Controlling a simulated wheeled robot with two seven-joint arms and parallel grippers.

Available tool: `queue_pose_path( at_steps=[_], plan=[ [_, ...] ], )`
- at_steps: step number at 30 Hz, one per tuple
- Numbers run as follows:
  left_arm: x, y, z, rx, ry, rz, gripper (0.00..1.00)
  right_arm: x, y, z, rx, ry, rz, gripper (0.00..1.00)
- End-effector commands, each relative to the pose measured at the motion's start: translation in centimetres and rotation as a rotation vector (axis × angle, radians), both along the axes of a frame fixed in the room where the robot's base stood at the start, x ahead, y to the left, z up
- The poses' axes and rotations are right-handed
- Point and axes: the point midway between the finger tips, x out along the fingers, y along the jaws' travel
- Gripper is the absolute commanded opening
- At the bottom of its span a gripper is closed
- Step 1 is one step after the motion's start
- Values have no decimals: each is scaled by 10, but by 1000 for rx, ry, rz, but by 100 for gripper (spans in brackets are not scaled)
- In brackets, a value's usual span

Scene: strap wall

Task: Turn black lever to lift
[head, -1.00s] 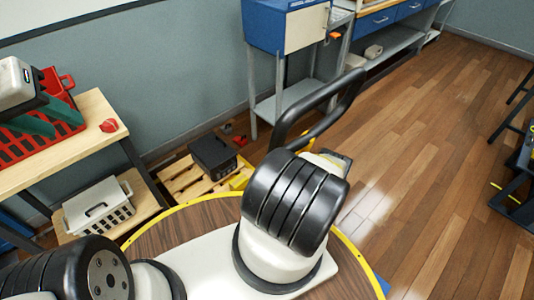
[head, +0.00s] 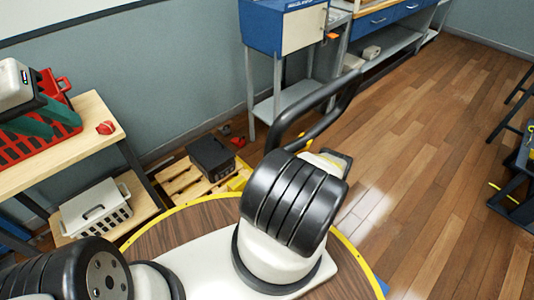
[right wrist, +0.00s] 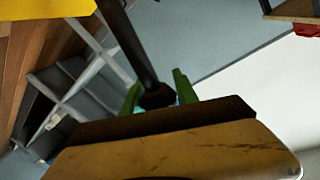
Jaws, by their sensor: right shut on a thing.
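The black lever (right wrist: 133,48) shows in the right wrist view as a dark rod coming down from the top to a rounded dark end. The two green fingertips of my right gripper (right wrist: 156,94) are on either side of that end, shut on it. A worn tan block with a dark upper edge (right wrist: 180,155) hides the lower part of the fingers. In the head view my right gripper is not visible. My left gripper (head: 45,118), with teal fingers apart, is at the left by the red crate (head: 62,84); nothing shows clearly between the fingers.
A black looped handle (head: 333,104) stands behind my arm. A wooden pallet with a black case (head: 211,157) lies by the wall. A wooden shelf (head: 95,110) with a white basket (head: 97,208) is at left, a blue cabinet (head: 283,27) at back.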

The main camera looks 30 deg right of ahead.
Motion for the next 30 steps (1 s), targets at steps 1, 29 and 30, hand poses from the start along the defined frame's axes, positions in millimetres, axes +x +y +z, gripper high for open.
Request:
queue_pose_path(
  at_steps=[1,29,30],
  plan=[
    [0,0,0,0,0,0,36,1,-6,-1,24,8,-2,0],
    [0,0,0,0,0,0,36,8,-31,-14,233,71,-5,0],
    [0,0,0,0,0,0,36,8,-31,-14,233,71,-5,43]
  ],
)
